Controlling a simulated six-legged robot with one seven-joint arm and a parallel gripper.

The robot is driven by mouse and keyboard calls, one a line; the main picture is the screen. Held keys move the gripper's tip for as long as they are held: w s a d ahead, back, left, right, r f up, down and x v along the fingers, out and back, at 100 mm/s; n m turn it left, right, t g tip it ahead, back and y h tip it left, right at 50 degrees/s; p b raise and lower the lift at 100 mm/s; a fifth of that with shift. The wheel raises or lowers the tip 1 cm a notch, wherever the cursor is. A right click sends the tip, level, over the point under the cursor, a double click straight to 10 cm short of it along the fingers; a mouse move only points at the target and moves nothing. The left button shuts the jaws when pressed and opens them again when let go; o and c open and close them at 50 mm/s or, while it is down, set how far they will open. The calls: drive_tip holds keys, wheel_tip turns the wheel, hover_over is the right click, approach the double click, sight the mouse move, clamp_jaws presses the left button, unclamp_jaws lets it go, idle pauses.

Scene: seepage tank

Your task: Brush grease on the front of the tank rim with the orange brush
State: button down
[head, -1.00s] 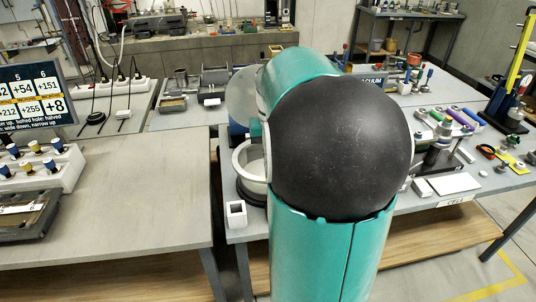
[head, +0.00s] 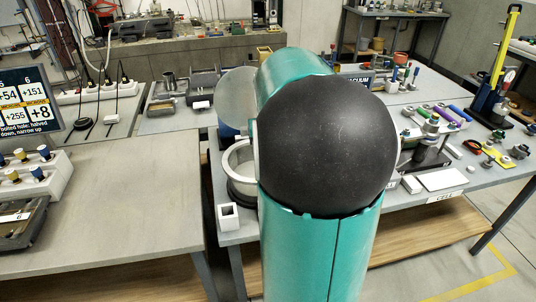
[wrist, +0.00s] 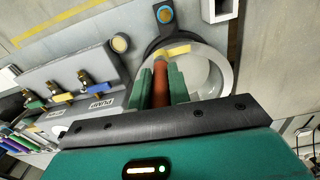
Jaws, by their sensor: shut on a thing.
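The tank (head: 236,160) is a round, pale vessel on a dark base, at the left end of the middle bench in the head view. My arm covers its right part. In the wrist view its pale rim (wrist: 226,70) and hollow inside show just beyond my fingers. My gripper (wrist: 160,80) has green fingers shut on the orange-brown handle of the brush (wrist: 160,82). The brush's yellow tip (wrist: 173,50) overlaps the tank rim in the wrist view; I cannot tell whether it touches. My gripper and the brush are hidden behind my arm in the head view.
A white hollow square block (head: 229,216) stands in front of the tank. Valves with coloured handles (wrist: 85,78) line a grey block at left.

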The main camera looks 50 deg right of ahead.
drive_tip(key=shift+r, duration=3.5)
